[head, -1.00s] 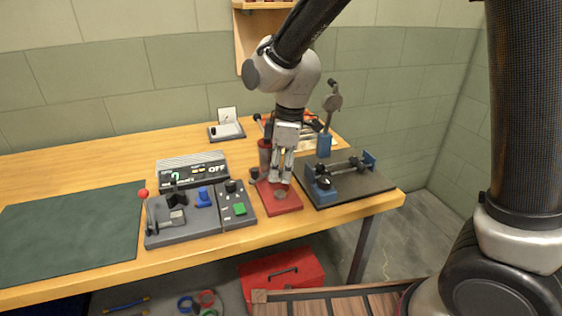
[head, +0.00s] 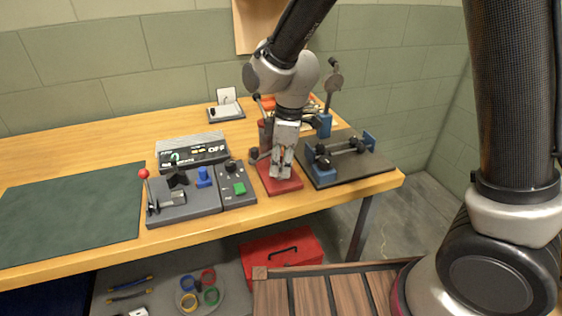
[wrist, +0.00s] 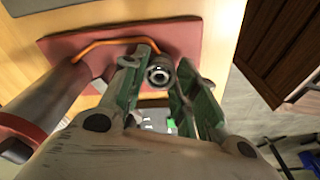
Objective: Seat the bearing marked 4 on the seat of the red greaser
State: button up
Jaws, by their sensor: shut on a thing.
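The red greaser has a flat red base (head: 284,187) near the table's front edge, with a dark red cylinder (head: 265,133) behind. In the wrist view its base (wrist: 180,38) carries an orange hose (wrist: 108,42), and a grey and red cylinder (wrist: 42,100) stands at left. My gripper (head: 281,174) points down, low over the base. In the wrist view my gripper (wrist: 163,68) is shut on a small round metal bearing (wrist: 159,75). Its mark is not readable. The fingers hide the seat; I cannot tell whether the bearing touches it.
A dark plate with a blue-ended fixture (head: 342,160) stands close to the right. A grey control panel (head: 185,205) with a red-knobbed lever stands left, beside a green mat (head: 70,215). A red toolbox (head: 282,256) and coloured rings (head: 200,290) lie below.

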jog(key=o, duration=1.1)
notch_tip(320, 180, up, 12)
jog(key=d, duration=0.1)
jog(key=shift+d, duration=0.25)
jog(key=shift+s, duration=0.1)
jog(key=s+d+r+m+t, duration=0.1)
jog(key=s+d+m, duration=0.4)
jog(key=d, duration=0.5)
jog(key=s+d+r+m+t+h, duration=0.1)
jog(key=s+d+r+m, duration=0.3)
jog(key=d, duration=0.6)
jog(key=s+d+r+m+t, duration=0.2)
jog(key=s+d+m, duration=0.5)
jog(key=d, duration=0.4)
jog(key=shift+s+r+m, duration=0.15)
jog(key=shift+r+m, duration=0.25)
